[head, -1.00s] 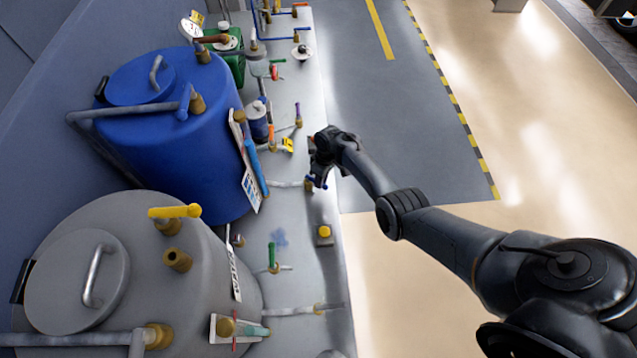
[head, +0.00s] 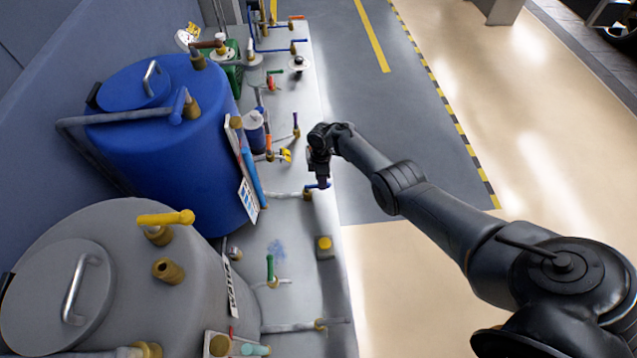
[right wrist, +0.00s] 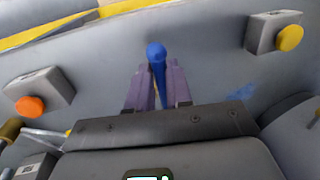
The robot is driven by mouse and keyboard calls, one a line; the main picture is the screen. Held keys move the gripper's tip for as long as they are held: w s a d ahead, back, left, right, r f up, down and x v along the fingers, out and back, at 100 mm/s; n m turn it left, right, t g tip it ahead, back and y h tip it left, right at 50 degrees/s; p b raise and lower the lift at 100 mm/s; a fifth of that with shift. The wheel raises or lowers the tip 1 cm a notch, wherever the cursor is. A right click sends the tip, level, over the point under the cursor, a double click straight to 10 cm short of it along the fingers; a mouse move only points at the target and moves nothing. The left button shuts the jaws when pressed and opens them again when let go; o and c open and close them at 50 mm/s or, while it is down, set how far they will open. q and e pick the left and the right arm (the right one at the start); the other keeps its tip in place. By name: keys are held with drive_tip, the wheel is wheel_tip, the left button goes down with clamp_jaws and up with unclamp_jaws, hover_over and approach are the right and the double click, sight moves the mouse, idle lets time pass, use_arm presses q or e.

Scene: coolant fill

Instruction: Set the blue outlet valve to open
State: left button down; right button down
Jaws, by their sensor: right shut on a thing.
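The blue outlet valve (head: 312,187) sits at the end of a grey pipe that runs out from the blue tank. Its brass body is at the counter's outer edge, and its blue handle shows just under my right gripper (head: 321,181). In the right wrist view the round end of the blue handle (right wrist: 156,54) stands between the two purple-grey fingers of my right gripper (right wrist: 156,84). They are shut on it. Much of the handle is hidden by the gripper in the head view. My left gripper is out of view.
The blue tank (head: 170,150) and the grey tank (head: 140,270) stand at left. A yellow button box (head: 325,246) and a green-handled valve (head: 270,268) are nearer on the counter. An orange button (right wrist: 30,105) shows in the wrist view. The floor at right is free.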

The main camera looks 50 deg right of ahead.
idle(0.4)
drive_tip(key=c, duration=1)
unclamp_jaws()
drive_tip(key=shift+c, duration=0.2)
drive_tip(key=shift+w+r, duration=0.15)
drive_tip(key=shift+r, duration=0.3)
wheel_tip(320, 180, up, 10)
drive_tip(key=w+d+p, duration=0.1)
drive_tip(key=p, duration=0.2)
drive_tip(key=shift+w+d+f+p, duration=0.15)
drive_tip(key=shift+w+d+p, duration=0.05)
drive_tip(key=shift+p, duration=0.15)
